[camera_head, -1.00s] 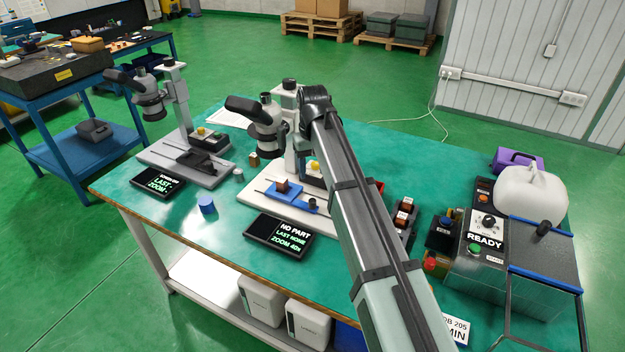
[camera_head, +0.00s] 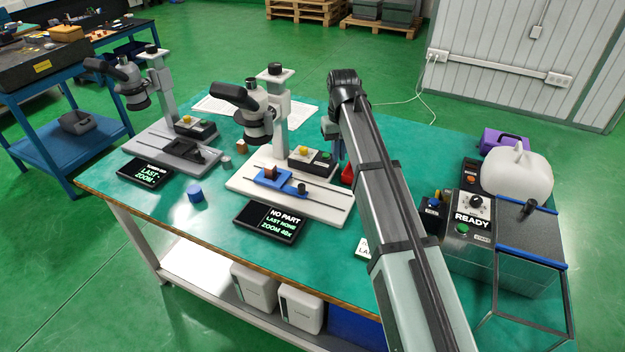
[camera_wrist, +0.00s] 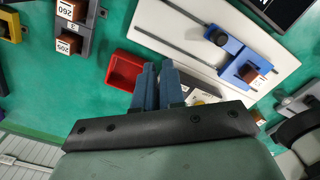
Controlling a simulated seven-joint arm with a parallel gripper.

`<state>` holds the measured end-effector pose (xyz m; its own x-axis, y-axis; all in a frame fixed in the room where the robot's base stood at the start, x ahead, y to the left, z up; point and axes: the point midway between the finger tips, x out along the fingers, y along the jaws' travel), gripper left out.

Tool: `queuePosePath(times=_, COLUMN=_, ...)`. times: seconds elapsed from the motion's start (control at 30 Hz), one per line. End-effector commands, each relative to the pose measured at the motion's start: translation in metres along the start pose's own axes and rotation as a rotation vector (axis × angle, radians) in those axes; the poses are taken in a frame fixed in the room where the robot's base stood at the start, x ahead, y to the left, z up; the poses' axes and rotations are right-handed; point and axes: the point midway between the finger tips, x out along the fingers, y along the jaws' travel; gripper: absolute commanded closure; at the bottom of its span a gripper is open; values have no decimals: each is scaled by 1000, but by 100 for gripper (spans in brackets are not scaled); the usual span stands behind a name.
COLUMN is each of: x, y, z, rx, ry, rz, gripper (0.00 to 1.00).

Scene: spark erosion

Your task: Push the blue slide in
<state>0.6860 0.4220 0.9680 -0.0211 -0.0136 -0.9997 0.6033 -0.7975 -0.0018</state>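The blue slide (camera_head: 272,178) sits on two dark rails on the white base (camera_head: 325,213) of the nearer microscope (camera_head: 262,115). It carries a brown block (camera_head: 270,172) and has a dark knob (camera_head: 301,188) at its right end. The slide also shows in the wrist view (camera_wrist: 240,62), at the upper right. My gripper (camera_wrist: 157,66) points towards the base and is apart from the slide. Its two blue-grey fingers lie nearly together with nothing visible between them. In the head view it is mostly hidden behind my arm.
A red tray (camera_wrist: 125,70) lies beside the base. Numbered brown blocks (camera_wrist: 69,43) stand in a holder farther left in the wrist view. A display reading NO PART (camera_head: 270,222) lies in front of the base. A blue cylinder (camera_head: 195,194) stands to its left.

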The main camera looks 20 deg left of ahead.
Motion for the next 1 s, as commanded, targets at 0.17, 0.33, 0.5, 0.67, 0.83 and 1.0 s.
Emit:
queuePosePath(times=0.17, x=26, y=44, z=42, rx=67, ry=-13, rz=-48, gripper=100)
queuePosePath(times=0.33, x=48, y=59, z=74, rx=102, ry=43, rz=-149, gripper=100)
queuePosePath(times=0.5, x=57, y=41, z=90, rx=95, ry=173, rz=-280, gripper=100)
queuePosePath(times=0.67, x=48, y=16, z=83, rx=76, ry=328, rz=-392, gripper=100)
queuePosePath(times=0.83, x=34, y=7, z=62, rx=69, ry=457, rz=-451, gripper=100)
queuePosePath(times=1.0, x=34, y=7, z=52, rx=59, ry=499, rz=-443, gripper=100)
